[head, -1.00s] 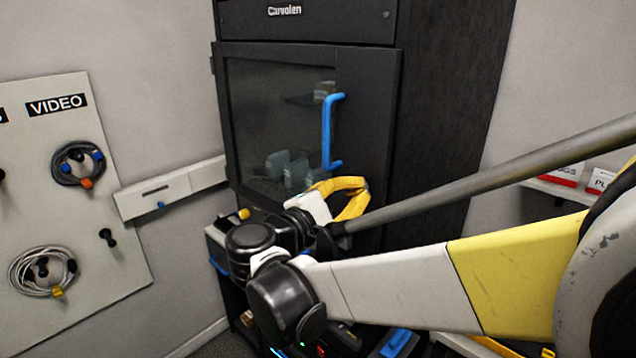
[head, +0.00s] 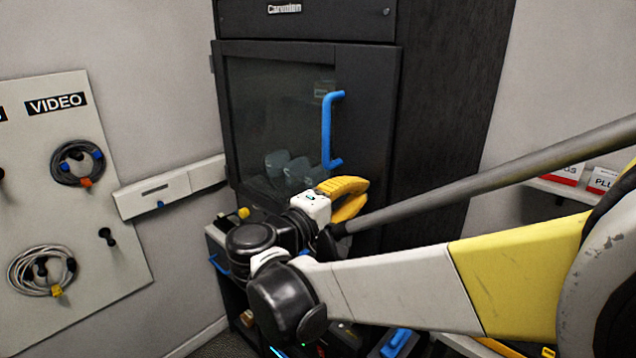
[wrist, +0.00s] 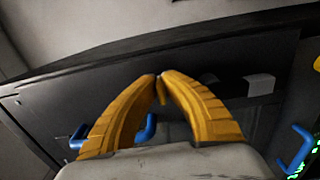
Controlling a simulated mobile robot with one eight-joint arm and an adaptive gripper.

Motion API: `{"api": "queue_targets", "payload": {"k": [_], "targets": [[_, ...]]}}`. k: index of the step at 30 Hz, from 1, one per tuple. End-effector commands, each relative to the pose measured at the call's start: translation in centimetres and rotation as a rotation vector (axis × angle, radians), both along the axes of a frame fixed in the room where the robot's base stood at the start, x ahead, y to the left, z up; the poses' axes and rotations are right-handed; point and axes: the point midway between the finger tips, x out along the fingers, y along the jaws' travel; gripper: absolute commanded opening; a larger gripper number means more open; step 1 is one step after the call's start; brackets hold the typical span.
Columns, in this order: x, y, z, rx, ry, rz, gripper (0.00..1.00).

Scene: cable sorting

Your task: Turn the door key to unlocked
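The dark cabinet door (head: 365,130) is closed and has a glass pane and an upright blue handle (head: 327,130). My gripper (head: 362,187) is at the door's lower part, below the handle. In the wrist view its two yellow fingers (wrist: 159,78) curve together, with the tips almost touching in front of the dark door. A small yellow piece shows between the tips; I cannot tell whether it is the key or part of a finger. The key and lock are not clearly seen, so the key's angle cannot be told. A blue handle (wrist: 148,128) shows behind the fingers.
A white board (head: 100,150) with hanging cables and a VIDEO label is on the left wall. A pale wall strip (head: 165,190) runs beside the cabinet. A shelf with red and white boxes (head: 602,180) is at right. Items lie low in front of the cabinet.

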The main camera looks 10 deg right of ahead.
Motion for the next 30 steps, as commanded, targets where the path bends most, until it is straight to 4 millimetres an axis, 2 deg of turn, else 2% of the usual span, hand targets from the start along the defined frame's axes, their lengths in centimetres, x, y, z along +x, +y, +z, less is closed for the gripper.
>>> {"api": "queue_targets", "payload": {"k": [10,12,13,23,26,30], "targets": [[0.0,0.0,0.0,0.000,-0.002,0.000,0.00],[0.0,0.0,0.0,0.000,-0.002,0.000,0.26],[0.0,0.0,0.0,0.000,-0.002,0.000,0.31],[-0.1,0.2,0.0,0.001,-0.001,0.001,0.31],[-0.7,1.1,0.0,0.001,-0.001,0.003,0.31],[-2.3,3.5,0.0,0.001,-0.001,0.006,0.31]]}}
